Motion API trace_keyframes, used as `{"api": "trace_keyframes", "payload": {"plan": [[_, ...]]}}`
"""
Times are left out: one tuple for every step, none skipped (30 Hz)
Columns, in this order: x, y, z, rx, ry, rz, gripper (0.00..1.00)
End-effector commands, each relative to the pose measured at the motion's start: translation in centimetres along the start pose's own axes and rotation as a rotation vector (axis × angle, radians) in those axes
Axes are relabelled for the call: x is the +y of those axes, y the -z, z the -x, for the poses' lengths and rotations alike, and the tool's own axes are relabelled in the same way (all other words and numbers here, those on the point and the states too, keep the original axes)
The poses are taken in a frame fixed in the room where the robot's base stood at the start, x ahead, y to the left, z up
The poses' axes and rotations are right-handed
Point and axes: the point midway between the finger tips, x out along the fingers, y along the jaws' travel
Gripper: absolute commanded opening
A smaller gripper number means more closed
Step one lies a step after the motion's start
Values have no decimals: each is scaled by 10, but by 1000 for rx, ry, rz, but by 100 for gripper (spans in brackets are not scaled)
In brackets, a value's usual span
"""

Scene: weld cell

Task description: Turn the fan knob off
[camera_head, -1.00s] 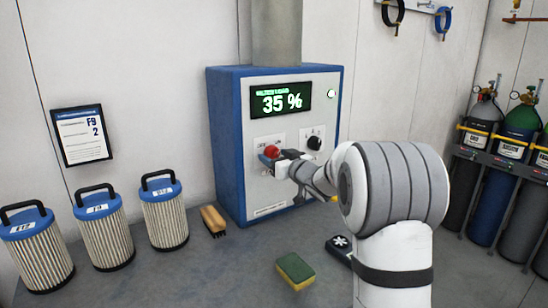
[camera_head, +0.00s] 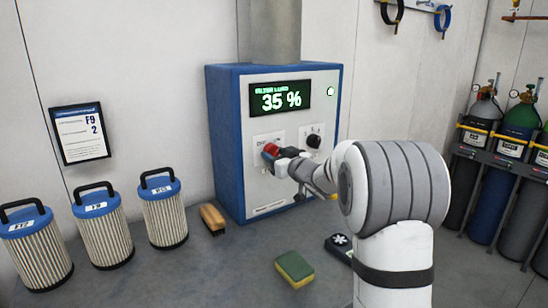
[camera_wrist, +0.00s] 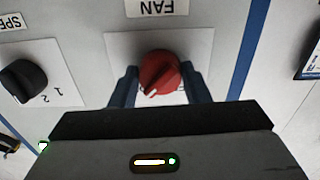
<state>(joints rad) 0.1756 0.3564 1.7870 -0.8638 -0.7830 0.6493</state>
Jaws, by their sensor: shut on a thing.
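The red fan knob (camera_wrist: 160,73) sits on a light plate under a "FAN" label in the wrist view. Its white pointer mark points down and to the left. In the head view the knob (camera_head: 271,149) is on the front of the blue and white filter unit (camera_head: 228,150), partly covered by my gripper. My gripper (camera_wrist: 156,80) has one blue finger on each side of the knob and is shut on it. The unit's display (camera_head: 280,98) reads 35 %, and a green light (camera_head: 330,91) glows beside it.
A black speed knob (camera_head: 313,141) is right of the fan knob in the head view. Three filter cartridges (camera_head: 105,230), a brush (camera_head: 212,219), a sponge (camera_head: 295,268) and a dark device (camera_head: 338,247) are on the floor-like grey surface. Gas cylinders (camera_head: 510,165) stand at right.

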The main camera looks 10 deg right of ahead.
Motion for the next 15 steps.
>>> {"api": "trace_keyframes", "payload": {"plan": [[-1,-4,0,-2,1,19,20],[-1,-4,0,-2,1,34,20],[0,-5,0,-3,1,57,20],[0,-5,0,-3,2,75,20],[0,-5,0,-3,2,97,20],[0,-5,0,-2,2,125,20],[0,-6,0,-1,2,150,20],[0,-6,0,-1,1,174,20],[0,-6,0,-1,2,209,20],[0,-6,0,-2,2,238,20],[0,-6,0,-2,2,265,20],[0,-6,0,-2,1,302,20],[0,-6,0,-2,1,331,20],[0,-6,0,-2,2,361,20],[0,-6,0,-2,2,399,20]]}}
